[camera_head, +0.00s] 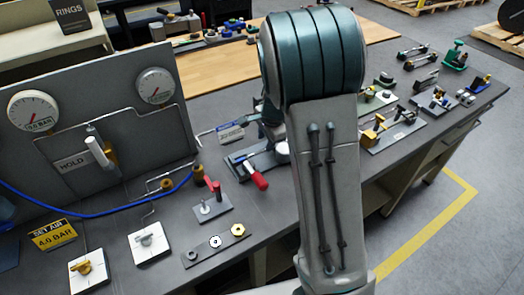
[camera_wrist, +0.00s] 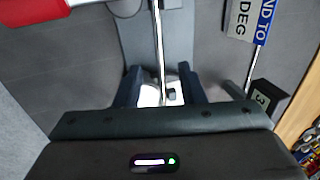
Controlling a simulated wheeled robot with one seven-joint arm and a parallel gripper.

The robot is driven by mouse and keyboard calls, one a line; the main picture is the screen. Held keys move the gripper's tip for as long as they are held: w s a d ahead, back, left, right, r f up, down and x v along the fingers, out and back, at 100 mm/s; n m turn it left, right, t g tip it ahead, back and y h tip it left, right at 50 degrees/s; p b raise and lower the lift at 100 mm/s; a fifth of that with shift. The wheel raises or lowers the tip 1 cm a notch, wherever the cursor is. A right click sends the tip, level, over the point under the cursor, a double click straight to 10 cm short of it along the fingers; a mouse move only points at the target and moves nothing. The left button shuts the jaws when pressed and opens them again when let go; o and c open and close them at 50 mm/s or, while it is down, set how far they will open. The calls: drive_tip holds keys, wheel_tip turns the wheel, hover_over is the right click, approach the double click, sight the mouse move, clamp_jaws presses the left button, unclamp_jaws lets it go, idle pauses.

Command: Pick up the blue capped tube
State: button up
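My gripper (camera_wrist: 160,82) shows in the wrist view with its two dark fingers apart. A thin shiny metal rod (camera_wrist: 159,40) runs down the picture into the gap between them. I see clear space on both sides of the rod, and I cannot tell its depth relative to the fingertips. No blue cap can be made out on it, so I cannot tell whether it is the blue capped tube. A small pale block with a dark knob (camera_wrist: 171,95) shows low between the fingers. In the head view my arm hides the gripper and part of the bench.
A red handle (camera_head: 258,179) belongs to a bench tool left of my arm; red also shows in the wrist view (camera_wrist: 30,10). A blue-and-white bend sign (camera_head: 231,132) stands behind it. A gauge panel (camera_head: 100,100) stands left. Several fixtures crowd the bench's right side.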

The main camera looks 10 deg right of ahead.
sight(263, 150)
drive_tip(key=shift+x, duration=2.2)
clamp_jaws()
